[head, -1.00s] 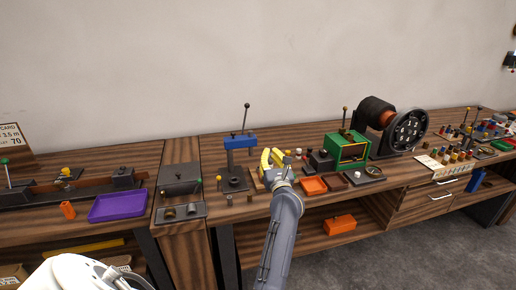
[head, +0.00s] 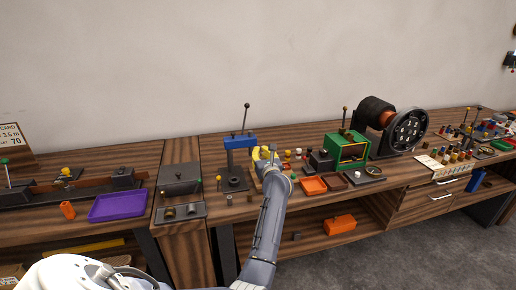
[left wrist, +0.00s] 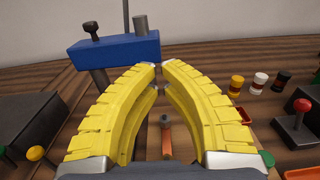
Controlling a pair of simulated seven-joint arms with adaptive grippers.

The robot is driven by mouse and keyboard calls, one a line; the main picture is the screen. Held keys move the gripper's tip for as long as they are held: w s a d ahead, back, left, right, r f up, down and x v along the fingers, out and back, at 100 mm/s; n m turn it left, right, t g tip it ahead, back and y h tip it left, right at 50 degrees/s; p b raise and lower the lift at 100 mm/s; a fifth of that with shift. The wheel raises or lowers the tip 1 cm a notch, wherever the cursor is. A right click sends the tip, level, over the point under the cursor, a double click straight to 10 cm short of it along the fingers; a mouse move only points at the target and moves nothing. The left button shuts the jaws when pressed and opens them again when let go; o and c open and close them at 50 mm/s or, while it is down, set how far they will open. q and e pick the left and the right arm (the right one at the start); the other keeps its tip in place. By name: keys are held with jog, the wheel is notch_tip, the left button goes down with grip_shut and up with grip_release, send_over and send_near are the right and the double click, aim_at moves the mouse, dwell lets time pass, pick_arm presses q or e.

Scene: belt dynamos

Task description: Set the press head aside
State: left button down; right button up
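My left gripper (left wrist: 160,72) has two bowed yellow fingers whose tips nearly meet in the left wrist view. A small grey part (left wrist: 160,88) shows in the narrow gap between the tips. It looks pinched there, but it is mostly hidden, and I cannot tell for sure that it is the press head. In the head view the left gripper (head: 261,153) is over the bench, just right of the blue press (head: 240,142). The press stands upright on a dark base, with a lever on top. My right gripper is not in view.
A green machine (head: 348,149) and an orange tray (head: 314,186) lie to the right. A dark box (head: 180,178) and a purple tray (head: 118,206) lie to the left. A small cylinder (left wrist: 165,122) stands below the fingers. The bench front edge has some free room.

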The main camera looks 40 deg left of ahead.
pick_arm(q)
jog(key=shift+x, duration=2.3)
